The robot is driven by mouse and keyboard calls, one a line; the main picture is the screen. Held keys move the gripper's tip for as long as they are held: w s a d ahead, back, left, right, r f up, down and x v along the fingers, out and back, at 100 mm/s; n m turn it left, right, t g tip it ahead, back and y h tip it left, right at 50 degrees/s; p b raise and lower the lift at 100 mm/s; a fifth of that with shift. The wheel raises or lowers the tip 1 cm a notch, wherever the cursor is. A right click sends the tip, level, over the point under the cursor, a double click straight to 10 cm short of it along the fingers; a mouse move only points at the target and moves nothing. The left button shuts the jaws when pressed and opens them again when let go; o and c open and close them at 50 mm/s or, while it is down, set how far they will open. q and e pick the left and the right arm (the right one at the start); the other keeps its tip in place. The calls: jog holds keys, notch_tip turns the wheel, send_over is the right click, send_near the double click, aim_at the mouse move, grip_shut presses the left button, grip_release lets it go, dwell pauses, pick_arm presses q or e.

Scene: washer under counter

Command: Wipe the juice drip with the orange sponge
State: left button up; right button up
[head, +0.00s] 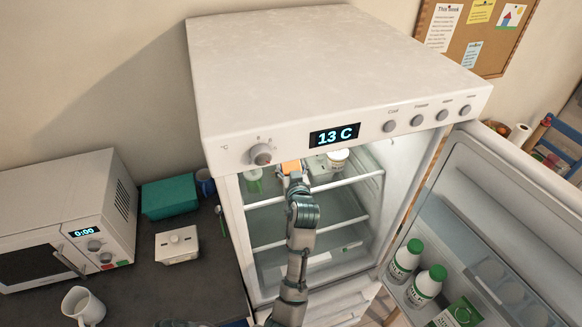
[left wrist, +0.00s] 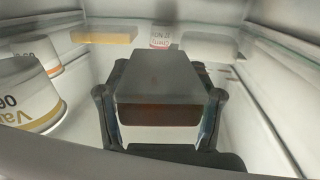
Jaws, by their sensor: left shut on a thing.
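My left gripper (head: 292,172) reaches into the upper part of the open fridge (head: 340,60). It is shut on the orange sponge (head: 290,166), whose orange shows at the fingertips. In the left wrist view the sponge (left wrist: 160,112) sits between the two fingers, with a grey top and a dark brown-orange, shaded end. I cannot make out the juice drip in either view. I cannot tell whether the sponge touches a surface. My right gripper is out of view.
Tubs (left wrist: 28,98) stand left of the gripper inside the fridge. A yellowish block (left wrist: 104,34) lies further back. The fridge door (head: 500,200), holding milk bottles (head: 406,258), stands open to the right. A microwave (head: 70,225) and teal box (head: 168,197) are on the left counter.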

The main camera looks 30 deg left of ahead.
pick_arm(q)
jog(key=shift+s+r+p, duration=0.1)
jog(key=shift+s+p, duration=0.35)
jog(key=shift+s, duration=0.05)
jog(key=shift+d, duration=0.1)
jog(key=shift+s+a, duration=0.1)
jog(key=shift+a, duration=0.3)
jog(key=shift+s+a+p, duration=0.3)
jog(key=shift+s+a, duration=0.05)
jog(key=shift+a, duration=0.05)
jog(key=shift+s, duration=0.25)
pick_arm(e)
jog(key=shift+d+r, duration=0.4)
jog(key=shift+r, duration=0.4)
pick_arm(q)
jog(key=shift+w+d, duration=0.15)
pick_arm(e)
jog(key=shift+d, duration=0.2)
pick_arm(q)
jog(key=shift+w+d, duration=0.45)
jog(key=shift+w, duration=0.1)
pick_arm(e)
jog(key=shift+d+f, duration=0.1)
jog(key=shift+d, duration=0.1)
